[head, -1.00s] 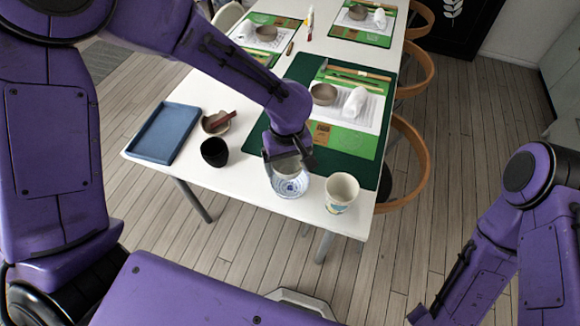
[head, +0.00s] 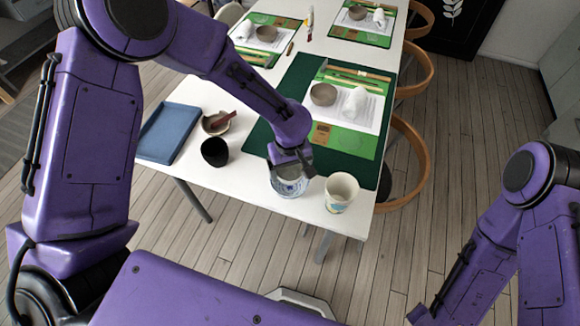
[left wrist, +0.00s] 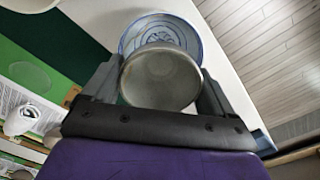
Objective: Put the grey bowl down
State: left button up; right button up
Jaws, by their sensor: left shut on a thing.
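My left gripper (head: 291,166) is shut on the grey bowl (left wrist: 160,80), which sits between its two fingers in the left wrist view. In the head view the gripper mostly hides the bowl. A blue-and-white patterned dish (head: 290,188) is at the table's near edge, right by the gripper. In the left wrist view the dish (left wrist: 140,30) shows behind the bowl and is partly covered by it. I cannot tell whether the bowl touches the dish. My right arm is at the right of the head view; its gripper is out of frame.
A pale cup (head: 341,193) stands close to the right of the dish. A black cup (head: 215,152), a small dish with a brown piece (head: 218,122) and a blue tray (head: 168,134) are to the left. A dark green mat (head: 345,165) with another bowl (head: 323,94) lies behind.

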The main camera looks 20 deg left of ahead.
aim_at(290, 177)
pick_arm(q)
jog(key=o, duration=0.9)
jog(key=shift+f, duration=0.1)
notch_tip(290, 177, up, 13)
